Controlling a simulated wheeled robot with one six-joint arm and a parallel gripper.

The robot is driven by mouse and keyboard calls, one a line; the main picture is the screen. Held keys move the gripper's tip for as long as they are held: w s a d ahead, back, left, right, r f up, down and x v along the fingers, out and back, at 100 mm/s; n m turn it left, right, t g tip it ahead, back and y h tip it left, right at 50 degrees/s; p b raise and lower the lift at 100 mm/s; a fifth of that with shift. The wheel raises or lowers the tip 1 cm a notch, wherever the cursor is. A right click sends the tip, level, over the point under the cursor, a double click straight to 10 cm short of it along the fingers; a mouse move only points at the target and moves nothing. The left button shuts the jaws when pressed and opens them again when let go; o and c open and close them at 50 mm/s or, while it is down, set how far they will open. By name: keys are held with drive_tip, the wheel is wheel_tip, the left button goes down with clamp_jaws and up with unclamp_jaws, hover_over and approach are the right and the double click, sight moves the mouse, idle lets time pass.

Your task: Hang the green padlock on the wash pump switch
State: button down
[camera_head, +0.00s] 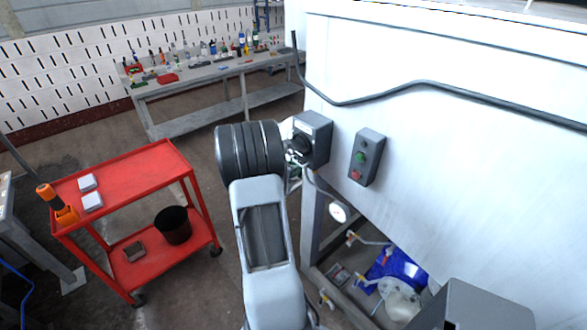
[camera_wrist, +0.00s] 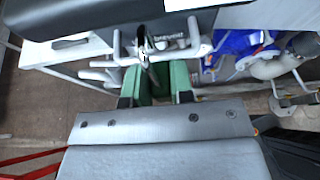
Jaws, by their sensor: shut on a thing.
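The green padlock (camera_wrist: 180,78) is between the fingers of my gripper (camera_wrist: 158,84) in the wrist view, and my gripper is shut on it. Its metal shackle (camera_wrist: 147,58) points up toward pale bars under a grey housing. I cannot tell whether the shackle touches or passes through anything there. In the head view the wash pump switch, a grey box (camera_head: 315,130) with a dark rotary knob (camera_head: 300,145), is on the white machine's left edge. My wrist is just left of it; my arm hides most of the gripper and padlock.
A grey button box (camera_head: 371,146) with green and red buttons is right of the switch. A black hose (camera_head: 440,86) crosses the white machine (camera_head: 480,150). A gauge (camera_head: 338,212) and piping are below. A red cart (camera_head: 130,178) stands left, with bare floor between.

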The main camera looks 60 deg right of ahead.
drive_tip(key=f+v, duration=0.1)
drive_tip(key=v, duration=0.5)
drive_tip(key=shift+a+r+h, duration=0.15)
drive_tip(key=shift+a+h, duration=0.15)
drive_tip(key=shift+a, duration=0.2)
idle(0.8)
drive_tip(key=shift+w+a, duration=0.1)
drive_tip(key=shift+w, duration=0.05)
idle(0.4)
